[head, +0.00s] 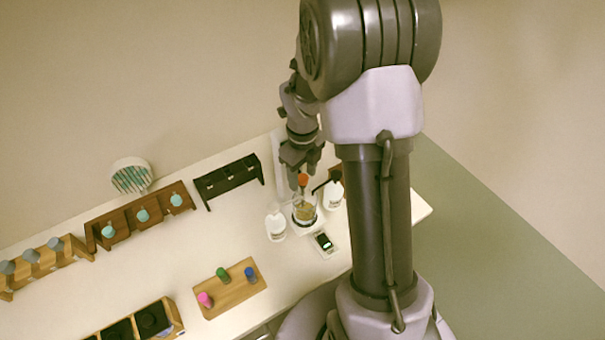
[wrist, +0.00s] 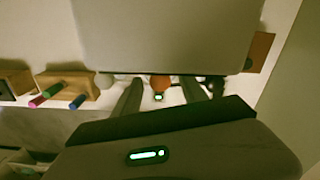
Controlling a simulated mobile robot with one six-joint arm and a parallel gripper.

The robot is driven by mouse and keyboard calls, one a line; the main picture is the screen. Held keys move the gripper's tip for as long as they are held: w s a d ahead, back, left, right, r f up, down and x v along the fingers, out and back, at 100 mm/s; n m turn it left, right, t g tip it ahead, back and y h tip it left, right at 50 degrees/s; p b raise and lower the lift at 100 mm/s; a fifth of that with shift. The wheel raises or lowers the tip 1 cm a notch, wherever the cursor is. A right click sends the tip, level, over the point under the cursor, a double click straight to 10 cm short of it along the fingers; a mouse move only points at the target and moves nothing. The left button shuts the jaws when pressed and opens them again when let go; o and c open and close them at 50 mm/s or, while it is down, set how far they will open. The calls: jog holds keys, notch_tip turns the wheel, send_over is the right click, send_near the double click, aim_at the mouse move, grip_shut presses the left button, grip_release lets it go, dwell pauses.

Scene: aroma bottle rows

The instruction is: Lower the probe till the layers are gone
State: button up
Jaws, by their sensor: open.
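A glass beaker (head: 305,213) with yellowish-brown contents stands on the white table at the centre of the head view. Separate layers cannot be made out at this size. An orange-topped piece (head: 303,179), perhaps the probe's top, is above the beaker; a dark arm reaches toward it from the right. An orange piece (wrist: 160,82) also shows between my fingers in the wrist view. My gripper (head: 301,167) points down just above the orange top. Its fingers (wrist: 160,100) are apart, and contact cannot be told. The probe's lower end is hidden.
White bottles flank the beaker, left (head: 276,227) and right (head: 333,195). A small device with a green display (head: 324,243) lies in front. A wooden block (head: 232,288) with coloured pegs and a black rack (head: 228,180) stand left. Bare table lies between them.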

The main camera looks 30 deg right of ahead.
grip_shut()
dwell(1.3)
